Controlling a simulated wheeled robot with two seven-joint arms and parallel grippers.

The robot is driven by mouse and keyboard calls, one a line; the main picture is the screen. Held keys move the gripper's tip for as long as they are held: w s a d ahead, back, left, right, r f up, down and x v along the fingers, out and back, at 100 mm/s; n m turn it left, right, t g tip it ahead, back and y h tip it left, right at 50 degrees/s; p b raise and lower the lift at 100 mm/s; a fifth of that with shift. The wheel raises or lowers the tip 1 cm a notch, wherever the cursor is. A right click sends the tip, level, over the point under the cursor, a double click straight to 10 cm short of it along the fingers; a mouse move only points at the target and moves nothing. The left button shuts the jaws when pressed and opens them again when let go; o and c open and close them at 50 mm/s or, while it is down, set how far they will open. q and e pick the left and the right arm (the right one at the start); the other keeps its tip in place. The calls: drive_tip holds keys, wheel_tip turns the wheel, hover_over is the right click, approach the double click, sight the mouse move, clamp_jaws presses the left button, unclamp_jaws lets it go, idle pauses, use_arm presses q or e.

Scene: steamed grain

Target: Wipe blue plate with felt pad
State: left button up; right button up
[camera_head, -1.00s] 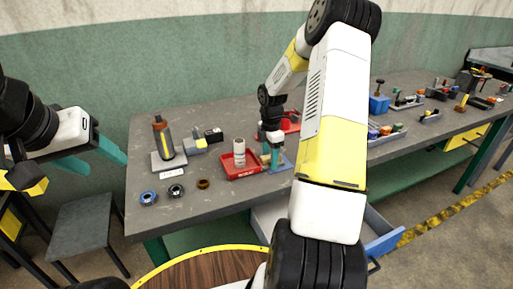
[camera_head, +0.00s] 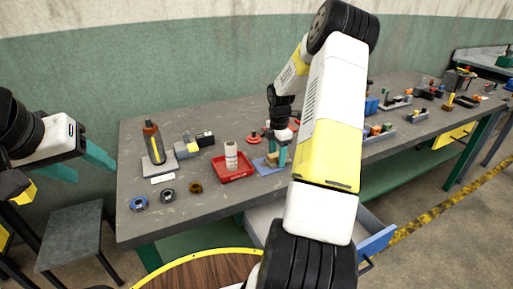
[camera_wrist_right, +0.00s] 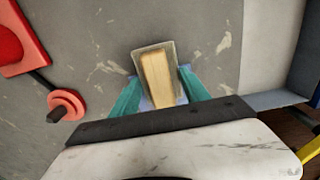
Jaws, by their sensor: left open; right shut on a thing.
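The blue plate (camera_head: 262,168) lies flat on the grey workbench, right of the red tray. The tan felt pad (camera_head: 272,159) is over the plate, between the fingers of my right gripper (camera_head: 279,157). In the right wrist view the pad (camera_wrist_right: 158,77) is a tan block with a greyish rim, held between the teal fingers of the right gripper (camera_wrist_right: 160,87). Only a little blue shows by the fingers there. I cannot tell whether the pad touches the plate. My left gripper (camera_head: 97,170) is open and empty, left of the bench.
The red tray (camera_head: 246,176) holds a white cylinder (camera_head: 231,155). A dark bottle (camera_head: 153,143) and several rings stand further left. Red items (camera_wrist_right: 12,45) lie left in the wrist view. An open drawer (camera_head: 376,242) juts out below the bench's front.

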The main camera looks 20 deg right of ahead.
drive_tip(key=shift+r, duration=3)
drive_tip(key=shift+r, duration=0.15)
drive_tip(key=shift+r, duration=1.4)
drive_tip(key=a, duration=0.1)
drive_tip(key=a+f, duration=0.1)
drive_tip(key=a, duration=0.1)
drive_tip(key=shift+a, duration=0.25)
drive_tip(key=shift+s+a+f, duration=0.1)
drive_tip(key=shift+a+f, duration=0.1)
drive_tip(key=shift+f, duration=1.35)
drive_tip(key=shift+a+f, duration=0.15)
drive_tip(key=shift+f, duration=1.35)
